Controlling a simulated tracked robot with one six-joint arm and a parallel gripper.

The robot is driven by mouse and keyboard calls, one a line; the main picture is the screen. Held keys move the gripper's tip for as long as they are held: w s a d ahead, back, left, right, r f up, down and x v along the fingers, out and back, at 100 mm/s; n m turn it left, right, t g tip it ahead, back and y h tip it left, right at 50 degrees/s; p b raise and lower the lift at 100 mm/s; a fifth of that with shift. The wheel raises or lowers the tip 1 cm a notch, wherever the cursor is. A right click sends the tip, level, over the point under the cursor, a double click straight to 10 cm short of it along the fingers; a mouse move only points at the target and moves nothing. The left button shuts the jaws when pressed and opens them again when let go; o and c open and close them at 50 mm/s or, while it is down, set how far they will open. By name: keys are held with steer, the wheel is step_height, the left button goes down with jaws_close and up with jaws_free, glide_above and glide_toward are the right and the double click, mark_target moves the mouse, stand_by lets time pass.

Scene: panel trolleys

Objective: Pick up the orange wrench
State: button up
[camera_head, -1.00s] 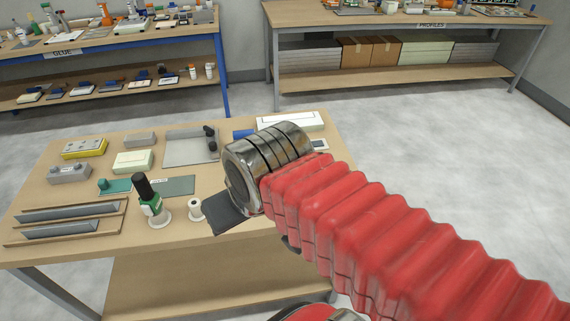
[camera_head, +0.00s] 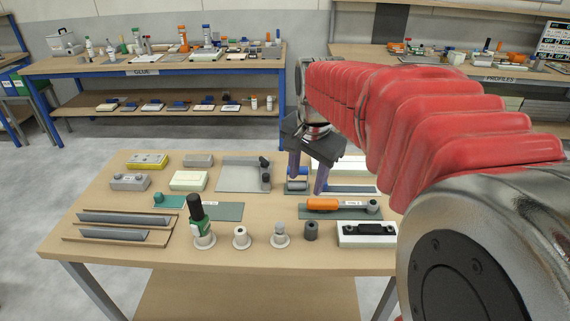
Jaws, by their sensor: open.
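An orange-handled tool (camera_head: 323,204), which looks like the orange wrench, lies on a dark grey-green mat (camera_head: 311,213) on the right half of the near table. Its handle points left, and a grey round part (camera_head: 373,206) is at its right end. My gripper (camera_head: 306,184) points down over the table, behind the orange tool in the picture. Its two fingers are spread and apart from the orange tool. A blue and grey cylindrical item (camera_head: 297,184) shows between and behind the fingers. Whether the fingers touch anything is hard to tell.
A green bottle with a black cap (camera_head: 198,220), white spools (camera_head: 241,237), a dark cylinder (camera_head: 311,230) and a white block with a black handle (camera_head: 367,233) line the table's front. A grey tray (camera_head: 240,176) stands left of my gripper. My red-sleeved arm hides the table's right end.

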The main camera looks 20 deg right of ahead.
steer(key=w+d+f+m+g, duration=0.1)
steer(key=w+d+f+m, duration=0.2)
steer(key=w+d+m, duration=0.3)
steer(key=m+g, duration=0.1)
steer(key=m, duration=0.3)
glide_above(333, 200)
step_height(333, 200, down, 5)
steer(key=shift+w+a+r+y, duration=0.15)
steer(key=shift+r+y, duration=0.05)
steer(key=shift+y, duration=0.1)
steer(key=shift+f, duration=4.3)
steer(key=shift+f, duration=2.6)
